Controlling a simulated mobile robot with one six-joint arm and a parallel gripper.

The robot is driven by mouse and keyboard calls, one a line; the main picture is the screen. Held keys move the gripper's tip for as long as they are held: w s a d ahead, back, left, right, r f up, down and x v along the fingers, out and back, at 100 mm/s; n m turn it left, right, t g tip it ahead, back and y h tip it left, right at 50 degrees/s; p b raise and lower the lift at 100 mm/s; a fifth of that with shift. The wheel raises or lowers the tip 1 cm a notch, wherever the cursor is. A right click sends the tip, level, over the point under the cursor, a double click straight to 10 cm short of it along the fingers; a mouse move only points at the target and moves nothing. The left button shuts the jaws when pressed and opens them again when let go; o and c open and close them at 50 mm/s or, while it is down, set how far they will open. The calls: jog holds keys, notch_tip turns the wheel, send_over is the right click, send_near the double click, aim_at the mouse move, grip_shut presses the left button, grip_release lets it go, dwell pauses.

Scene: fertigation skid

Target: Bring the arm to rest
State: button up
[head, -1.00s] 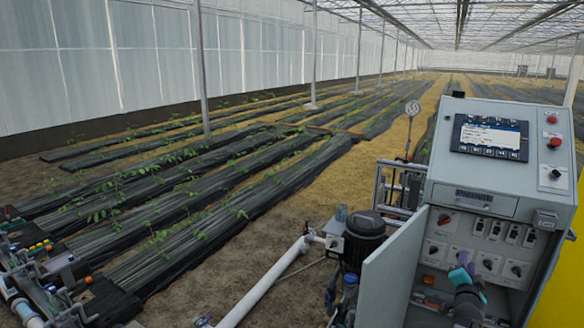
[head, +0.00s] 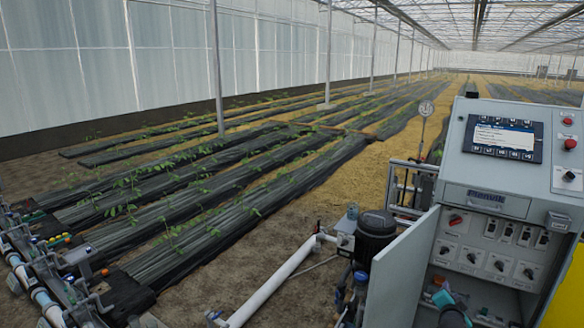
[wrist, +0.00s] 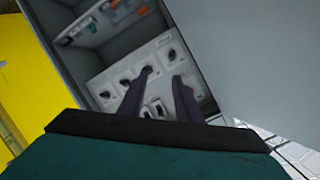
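My gripper (wrist: 162,75) shows in the wrist view as two dark fingers with a gap between them. Nothing is seen between the tips. Behind them is the inside of the grey control cabinet (wrist: 75,70), with a light panel of dark knobs (wrist: 142,75). In the head view my arm shows only as a dark link and a teal part at the bottom edge, in front of the open lower part of the grey cabinet (head: 548,192). The fingertips cannot be made out there.
The cabinet's open door (head: 400,270) stands to the left of my arm. A dark motor pump (head: 375,232) and a white pipe (head: 275,282) are left of the door. Pipes and valves (head: 40,290) fill the lower left. Planted rows (head: 200,200) lie beyond.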

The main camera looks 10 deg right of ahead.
jog(key=s+a+f+n+g+y, duration=0.2)
jog(key=s+a+f+n+g, duration=0.1)
jog(key=a+f, duration=0.65)
jog(key=s+a+f+n+g+y, duration=0.2)
jog(key=s+a+f+y, duration=0.15)
jog(key=a+f, duration=0.6)
jog(key=s+a+f+n+g+y, duration=0.2)
jog(key=s+a+f+n+g, duration=0.15)
jog(key=a+f, duration=0.6)
jog(key=s+a+f+n+g, duration=0.2)
jog(key=s+a, duration=0.4)
jog(key=s, duration=0.3)
jog(key=s+a+f+n+g+y, duration=0.1)
jog(key=s+a+f+n+g, duration=0.1)
jog(key=s+a, duration=0.4)
jog(key=s+a+f+n+g, duration=0.3)
jog(key=s+a+g, duration=0.2)
jog(key=s, duration=0.7)
jog(key=shift+s+a+f, duration=0.25)
jog(key=shift+s+a, duration=0.1)
jog(key=shift+a, duration=0.65)
jog(key=shift+d+y, duration=0.1)
jog(key=shift+y, duration=0.15)
